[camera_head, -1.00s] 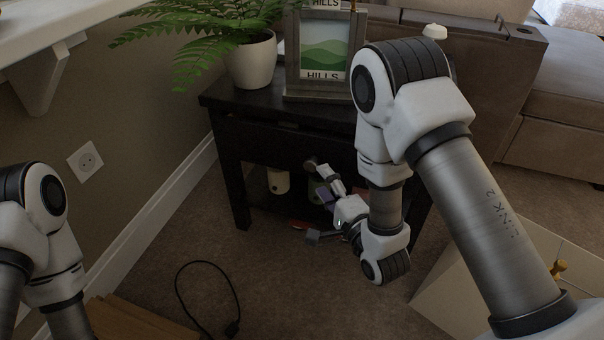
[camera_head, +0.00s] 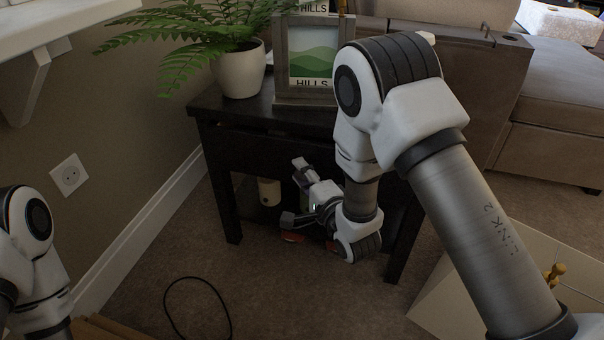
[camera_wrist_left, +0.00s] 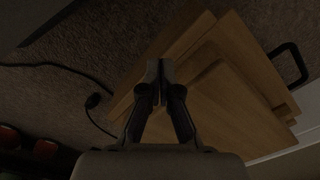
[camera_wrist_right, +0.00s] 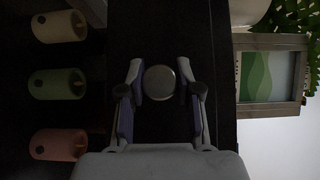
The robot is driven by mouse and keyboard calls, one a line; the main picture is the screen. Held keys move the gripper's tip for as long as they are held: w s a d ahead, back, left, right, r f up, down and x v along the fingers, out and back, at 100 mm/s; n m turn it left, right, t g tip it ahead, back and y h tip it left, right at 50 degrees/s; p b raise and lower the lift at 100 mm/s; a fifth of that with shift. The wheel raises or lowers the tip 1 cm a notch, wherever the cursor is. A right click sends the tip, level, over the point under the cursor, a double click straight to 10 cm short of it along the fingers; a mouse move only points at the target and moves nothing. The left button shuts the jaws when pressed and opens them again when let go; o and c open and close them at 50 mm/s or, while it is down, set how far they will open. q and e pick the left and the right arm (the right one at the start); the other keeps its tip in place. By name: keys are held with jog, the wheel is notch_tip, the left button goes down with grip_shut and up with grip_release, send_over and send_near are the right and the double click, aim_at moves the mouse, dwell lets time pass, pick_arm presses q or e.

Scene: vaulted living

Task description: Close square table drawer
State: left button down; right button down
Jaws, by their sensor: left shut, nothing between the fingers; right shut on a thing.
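The square table (camera_head: 205,100) is dark, with its drawer front (camera_head: 255,147) below the top. How far the drawer stands out I cannot tell. My right gripper (camera_head: 299,163) is at the drawer front. In the right wrist view a round metallic knob (camera_wrist_right: 159,82) sits between the purple-padded fingers of the right gripper (camera_wrist_right: 159,88), which is shut on it. The dark drawer front (camera_wrist_right: 160,30) fills the space behind the knob. My left gripper (camera_wrist_left: 162,70) is shut and empty above wooden boards; in the head view only its arm shows, at the left edge.
A potted fern (camera_head: 240,72) and a picture frame (camera_head: 310,55) stand on the table. Cream, green (camera_wrist_right: 57,84) and pink candles are on the shelf below. Wooden boards (camera_wrist_left: 215,90) and a black cable (camera_head: 190,280) lie on the carpet. A pale box (camera_head: 500,265) stands right.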

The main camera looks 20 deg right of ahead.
jog(key=w+d, duration=0.1)
jog(key=w+d+p, duration=0.1)
jog(key=w, duration=0.1)
jog(key=shift+w+d+r, duration=0.1)
jog(key=shift+w+d, duration=0.05)
jog(key=shift+w, duration=0.1)
jog(key=c, duration=0.8)
grip_release()
jog(key=shift+w, duration=0.1)
jog(key=s, duration=0.4)
jog(key=s+d, duration=0.1)
jog(key=s, duration=0.3)
jog(key=s+d, duration=0.1)
jog(key=s, duration=0.3)
jog(key=shift+d, duration=0.1)
